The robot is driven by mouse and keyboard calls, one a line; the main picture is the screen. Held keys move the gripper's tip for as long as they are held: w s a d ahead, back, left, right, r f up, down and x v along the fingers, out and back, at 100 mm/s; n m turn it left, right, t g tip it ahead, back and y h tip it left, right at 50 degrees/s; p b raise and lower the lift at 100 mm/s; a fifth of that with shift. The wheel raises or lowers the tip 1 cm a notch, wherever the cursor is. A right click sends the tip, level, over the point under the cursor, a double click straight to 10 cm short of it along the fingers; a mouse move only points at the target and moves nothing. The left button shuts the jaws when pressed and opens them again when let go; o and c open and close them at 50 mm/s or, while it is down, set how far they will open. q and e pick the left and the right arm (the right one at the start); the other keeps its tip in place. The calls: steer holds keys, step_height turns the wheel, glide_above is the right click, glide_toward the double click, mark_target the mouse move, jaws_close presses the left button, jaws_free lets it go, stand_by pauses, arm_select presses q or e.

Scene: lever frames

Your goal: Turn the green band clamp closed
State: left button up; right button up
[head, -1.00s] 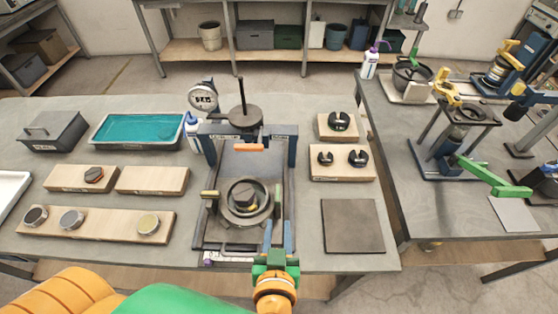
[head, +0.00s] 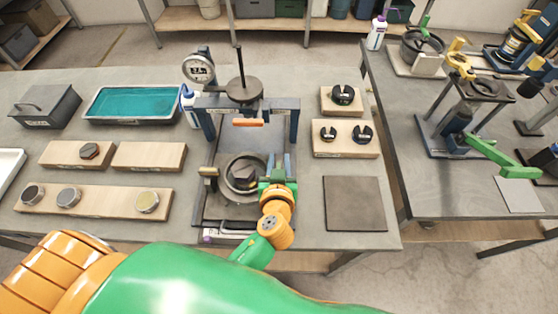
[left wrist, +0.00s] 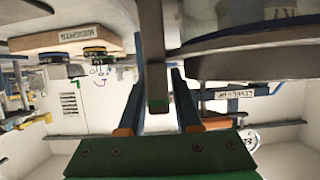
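The clamp ring (head: 236,193) sits in the press frame at the middle of the table, around a dark block (head: 244,173). The ring looks grey; its right side is hidden behind my left gripper (head: 279,162). That gripper reaches in from below, fingers pointing away, at the ring's right edge. In the left wrist view the two fingers (left wrist: 160,98) stand apart. My right gripper is not in view.
The press frame's uprights (head: 293,125) and an orange handle (head: 248,122) stand behind the ring. Wooden boards with weights (head: 345,151) and a flat dark plate (head: 355,204) lie to the right.

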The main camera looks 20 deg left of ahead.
arm_select(q)
steer(key=shift+s, duration=0.1)
jaws_close()
steer(key=shift+r, duration=0.1)
steer(key=m+h+p, duration=0.1)
steer(key=h, duration=0.1)
steer(key=m+h+p, duration=0.1)
steer(key=m+h, duration=0.1)
steer(key=shift+d+r+m+t, duration=0.1)
steer(key=shift+d+m+t, duration=0.2)
steer(key=shift+d+t, duration=0.1)
steer(key=shift+d+m+h+p, duration=0.1)
steer(key=shift+m+h+p, duration=0.35)
steer(key=shift+m+h, duration=0.35)
steer(key=shift+d+m+g+h, duration=0.15)
steer(key=shift+m+g+h, duration=0.05)
steer(key=shift+m+h, duration=0.4)
steer(key=shift+d+m+g+h, duration=0.2)
steer(key=shift+m+h, duration=0.2)
steer(key=shift+h, duration=0.3)
